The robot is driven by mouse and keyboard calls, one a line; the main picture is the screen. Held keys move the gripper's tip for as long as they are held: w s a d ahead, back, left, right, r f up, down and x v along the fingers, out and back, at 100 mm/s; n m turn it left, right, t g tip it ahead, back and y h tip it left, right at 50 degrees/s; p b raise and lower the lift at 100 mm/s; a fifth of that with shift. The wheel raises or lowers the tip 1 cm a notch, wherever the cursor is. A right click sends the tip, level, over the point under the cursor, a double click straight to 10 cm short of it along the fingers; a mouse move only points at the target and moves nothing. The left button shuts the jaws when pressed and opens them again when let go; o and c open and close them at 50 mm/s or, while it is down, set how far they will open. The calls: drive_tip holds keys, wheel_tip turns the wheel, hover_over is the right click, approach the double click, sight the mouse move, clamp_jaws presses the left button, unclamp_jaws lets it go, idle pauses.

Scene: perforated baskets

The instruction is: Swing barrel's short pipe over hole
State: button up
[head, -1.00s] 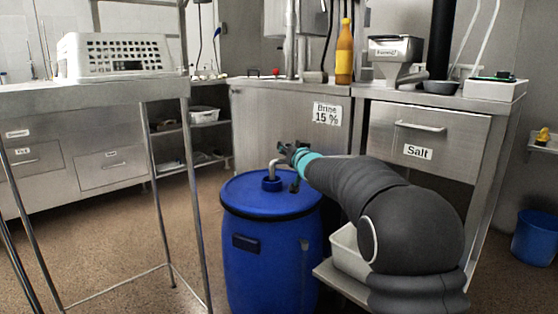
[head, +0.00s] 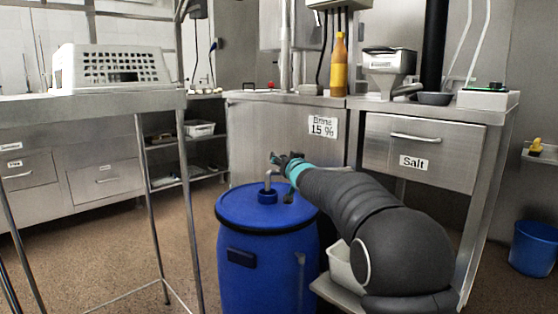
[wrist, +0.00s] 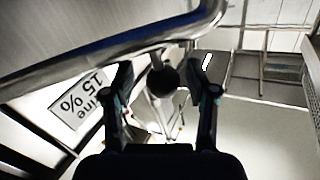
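The blue barrel (head: 268,255) stands upright on the floor, left of my arm. Its short grey bent pipe (head: 267,178) rises from a blue collar on the lid, and its upper part turns right towards my gripper. My gripper (head: 276,160) is at the pipe's upper end. In the wrist view a shiny pipe (wrist: 110,47) crosses above the fingertips. The two fingers of my gripper (wrist: 160,72) are apart, with a dark round piece (wrist: 164,81) between them. I cannot tell whether they touch the pipe. A small dark piece (head: 289,198) sits on the lid. I cannot make out the hole.
A steel cabinet (head: 260,135) with a "Brine 15 %" label (head: 323,127) stands behind the barrel. A steel table (head: 100,105) with a white perforated basket (head: 112,66) is at left. A white container (head: 342,268) is beside the barrel. Open floor lies at left.

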drive_tip(key=shift+a, duration=0.15)
drive_tip(key=v, duration=1.2)
